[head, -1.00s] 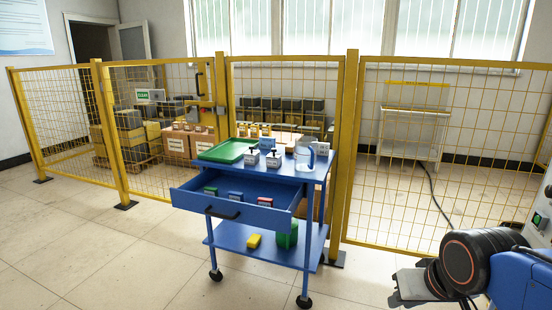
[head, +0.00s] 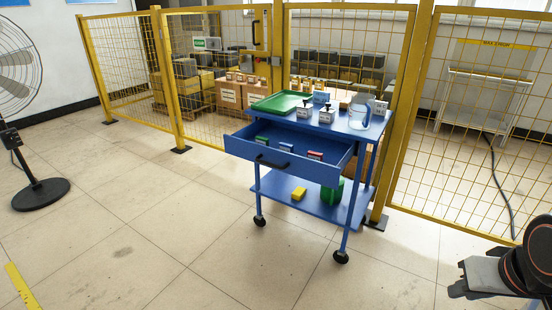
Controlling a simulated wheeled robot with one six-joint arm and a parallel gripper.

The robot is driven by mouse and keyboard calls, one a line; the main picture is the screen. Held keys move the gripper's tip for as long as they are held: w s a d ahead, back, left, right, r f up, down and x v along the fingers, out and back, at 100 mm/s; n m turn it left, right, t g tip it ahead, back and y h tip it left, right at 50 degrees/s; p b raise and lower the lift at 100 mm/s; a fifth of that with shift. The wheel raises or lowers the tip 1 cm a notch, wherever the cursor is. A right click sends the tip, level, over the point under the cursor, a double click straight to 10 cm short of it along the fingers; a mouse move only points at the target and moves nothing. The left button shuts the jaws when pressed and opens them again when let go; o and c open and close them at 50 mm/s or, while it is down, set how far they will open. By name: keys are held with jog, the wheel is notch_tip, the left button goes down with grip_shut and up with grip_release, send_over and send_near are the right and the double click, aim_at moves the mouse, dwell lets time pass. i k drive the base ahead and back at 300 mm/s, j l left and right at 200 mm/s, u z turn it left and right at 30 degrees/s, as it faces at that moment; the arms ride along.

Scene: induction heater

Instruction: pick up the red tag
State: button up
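A small red item (head: 315,155), which looks like the red tag, lies in the open drawer (head: 290,165) of the blue cart, toward the right. A blue item (head: 286,148) and a green item (head: 261,141) lie to its left in the same drawer. My gripper (head: 462,281) is at the lower right edge, well apart from the cart. Its fingers show only partly, and I cannot tell whether it is open or shut. I see nothing held in it.
The cart's top carries a green tray (head: 281,102), small labelled boxes and a clear jug (head: 360,111). A yellow block (head: 299,193) sits on the lower shelf. Yellow mesh fencing stands behind the cart. A black fan (head: 38,190) stands at left. The floor before the cart is clear.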

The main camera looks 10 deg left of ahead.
aim_at(319, 156)
jog(key=i+j+u, duration=0.35)
jog(key=i+j, duration=0.4)
jog(key=i, duration=0.15)
